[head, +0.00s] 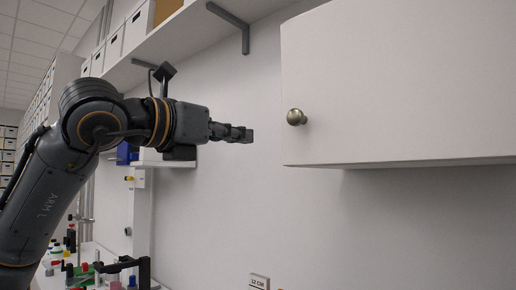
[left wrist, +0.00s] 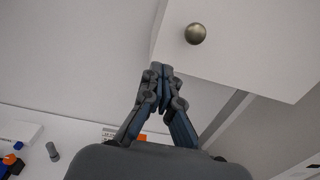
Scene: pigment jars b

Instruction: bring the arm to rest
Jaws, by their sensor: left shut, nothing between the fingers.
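My left gripper (head: 246,134) comes in from the left in the head view. It is shut and empty, held in the air to the left of a white wall cabinet (head: 400,90). My right gripper is in neither view.
A shelf (head: 190,30) with white boxes (head: 113,47) runs along the wall on a bracket (head: 243,30). Several small jars and bottles stand on a bench (head: 60,282) at lower left. A small label reading 12 CM (head: 259,282) is low on the wall. The wall below the cabinet is clear.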

